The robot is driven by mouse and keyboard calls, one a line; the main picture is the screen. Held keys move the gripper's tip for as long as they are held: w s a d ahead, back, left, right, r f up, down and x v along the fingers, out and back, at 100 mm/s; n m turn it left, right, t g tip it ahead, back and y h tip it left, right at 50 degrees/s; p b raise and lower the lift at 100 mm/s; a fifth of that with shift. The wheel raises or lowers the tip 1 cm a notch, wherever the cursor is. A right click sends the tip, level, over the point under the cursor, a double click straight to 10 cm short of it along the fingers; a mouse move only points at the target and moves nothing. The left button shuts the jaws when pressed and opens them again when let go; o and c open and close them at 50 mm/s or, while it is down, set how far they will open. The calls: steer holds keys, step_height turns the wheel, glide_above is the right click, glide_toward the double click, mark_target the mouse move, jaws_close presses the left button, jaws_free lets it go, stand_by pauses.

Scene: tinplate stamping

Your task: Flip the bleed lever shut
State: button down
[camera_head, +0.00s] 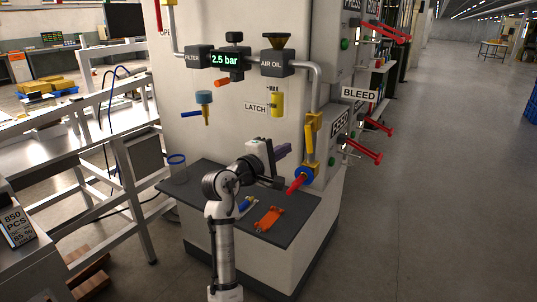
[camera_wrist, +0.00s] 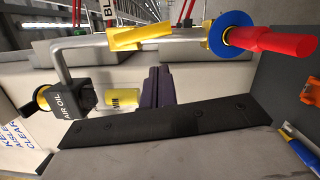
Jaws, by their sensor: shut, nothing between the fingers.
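The bleed fitting is on the right side of the machine, near the white BLEED sign (camera_head: 360,93). A yellow lever-like part (camera_head: 311,132) lies along the grey pipe, nearly upright in the head view. Below it the pipe ends in a blue collar and a red grip (camera_head: 298,183). In the wrist view the yellow part (camera_wrist: 140,35) lies along the pipe at the top, with the red grip (camera_wrist: 275,41) at upper right. My gripper (camera_head: 284,149) is shut and empty, left of the pipe and apart from it; its dark purple fingers (camera_wrist: 157,88) show in the wrist view.
An air oil unit (camera_head: 277,62), a 2.5 bar display (camera_head: 225,59) and a yellow latch (camera_head: 277,103) are on the machine face. An orange tool (camera_head: 268,218) lies on the dark shelf (camera_head: 190,181) below. Red levers (camera_head: 363,151) stick out at right; the floor there is clear.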

mark_target(310, 138)
steer(key=shift+s+d+r+p, duration=0.1)
steer(key=shift+d+r+p, duration=0.05)
steer(key=shift+d, duration=0.75)
steer(key=shift+d+r+p, duration=0.15)
steer(key=shift+d, duration=0.7)
